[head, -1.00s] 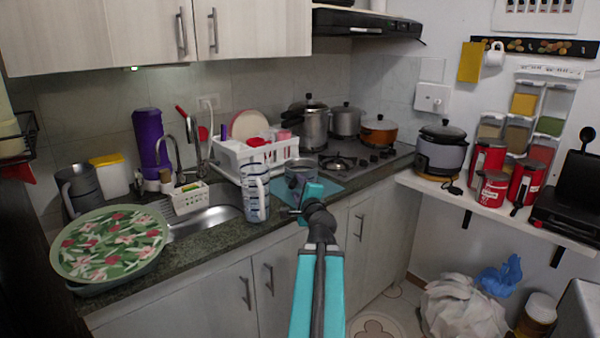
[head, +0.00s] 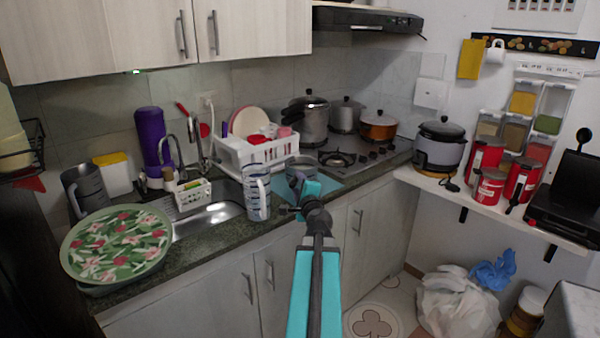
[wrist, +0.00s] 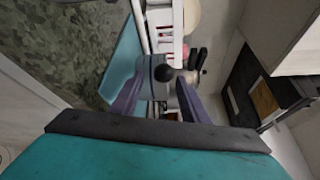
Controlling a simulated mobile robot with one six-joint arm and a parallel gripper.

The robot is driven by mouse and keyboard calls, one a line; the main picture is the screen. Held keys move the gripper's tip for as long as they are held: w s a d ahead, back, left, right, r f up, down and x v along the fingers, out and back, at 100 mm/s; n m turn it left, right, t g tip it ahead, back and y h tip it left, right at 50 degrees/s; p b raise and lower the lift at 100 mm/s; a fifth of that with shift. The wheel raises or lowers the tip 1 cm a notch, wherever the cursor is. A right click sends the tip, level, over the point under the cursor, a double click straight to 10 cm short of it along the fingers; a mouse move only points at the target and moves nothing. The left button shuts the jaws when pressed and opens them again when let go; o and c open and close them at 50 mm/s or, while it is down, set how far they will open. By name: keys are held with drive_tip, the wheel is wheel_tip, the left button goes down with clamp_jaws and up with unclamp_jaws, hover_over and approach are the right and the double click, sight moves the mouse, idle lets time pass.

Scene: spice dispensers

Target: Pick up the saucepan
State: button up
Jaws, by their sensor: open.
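The saucepan (head: 299,163) is a small grey metal pan on a blue mat (head: 330,189) at the counter's front edge, beside the dish rack. My gripper (head: 303,194) is in front of it and partly covers it. In the wrist view the grey pan (wrist: 146,84) shows between and beyond the two dark fingers, with a round black knob-like end pointing toward me. The fingers of my gripper (wrist: 158,97) are spread apart with nothing clearly held. Whether they touch the pan cannot be told.
The white dish rack (head: 240,154) is behind. The gas stove (head: 345,158) with several pots is at the back right. The sink (head: 205,219) and a floral tray (head: 115,243) are at left.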

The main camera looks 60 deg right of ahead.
drive_tip(key=shift+w+d, duration=0.1)
drive_tip(key=shift+p+x, duration=0.55)
drive_tip(key=shift+x, duration=1.9)
clamp_jaws()
idle(0.3)
